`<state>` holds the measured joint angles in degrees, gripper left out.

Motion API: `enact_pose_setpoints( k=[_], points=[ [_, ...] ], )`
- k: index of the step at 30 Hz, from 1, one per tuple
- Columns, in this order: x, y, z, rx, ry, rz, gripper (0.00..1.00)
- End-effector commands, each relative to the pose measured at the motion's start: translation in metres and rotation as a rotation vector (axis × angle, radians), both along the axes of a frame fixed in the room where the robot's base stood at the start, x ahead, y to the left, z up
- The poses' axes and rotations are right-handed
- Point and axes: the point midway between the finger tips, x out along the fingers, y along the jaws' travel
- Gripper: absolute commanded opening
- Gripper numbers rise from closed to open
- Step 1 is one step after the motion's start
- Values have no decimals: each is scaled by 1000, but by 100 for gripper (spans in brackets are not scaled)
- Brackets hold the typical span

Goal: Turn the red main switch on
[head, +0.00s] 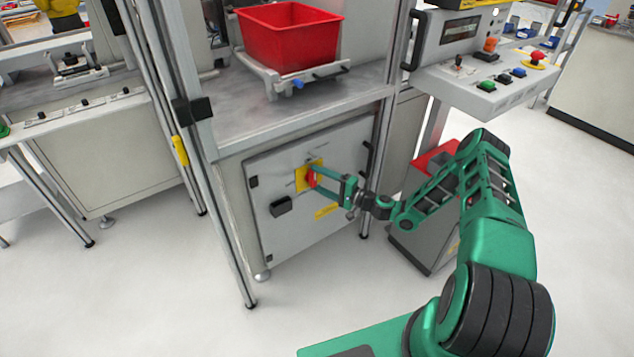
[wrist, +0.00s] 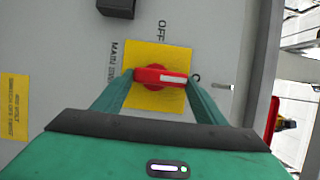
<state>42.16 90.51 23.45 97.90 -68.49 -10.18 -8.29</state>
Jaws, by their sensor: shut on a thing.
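The red main switch (wrist: 160,76) is a rotary handle on a yellow plate (wrist: 158,50). The plate is on the grey door of the cabinet under the workbench. My gripper (wrist: 162,79) is shut on the handle, with one fingertip at each end of it. In the wrist view the handle lies crosswise, and its white bar points right toward a label partly hidden by my finger. The printed OFF stands above the plate there. In the head view the red switch (head: 311,177) shows small between my fingertips.
The cabinet door (head: 300,240) has a black latch (head: 281,206) left of the switch and a dark handle at its right edge. A red bin (head: 290,35) stands above on the bench. A control panel (head: 490,85) stands at the right. A grey box with a red top (head: 425,240) is near my arm.

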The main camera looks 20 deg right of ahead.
Motion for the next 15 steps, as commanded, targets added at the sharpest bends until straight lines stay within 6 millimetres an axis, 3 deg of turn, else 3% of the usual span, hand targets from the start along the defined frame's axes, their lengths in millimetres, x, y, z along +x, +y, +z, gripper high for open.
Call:
enact_pose_setpoints(
  k=[13, 14, 15],
  points=[
    [0, -3, -4, 7, 11, -6, 43],
    [0, -3, -4, 7, 11, -6, 68],
    [0, -3, -4, 7, 11, -6, 78]
  ],
)
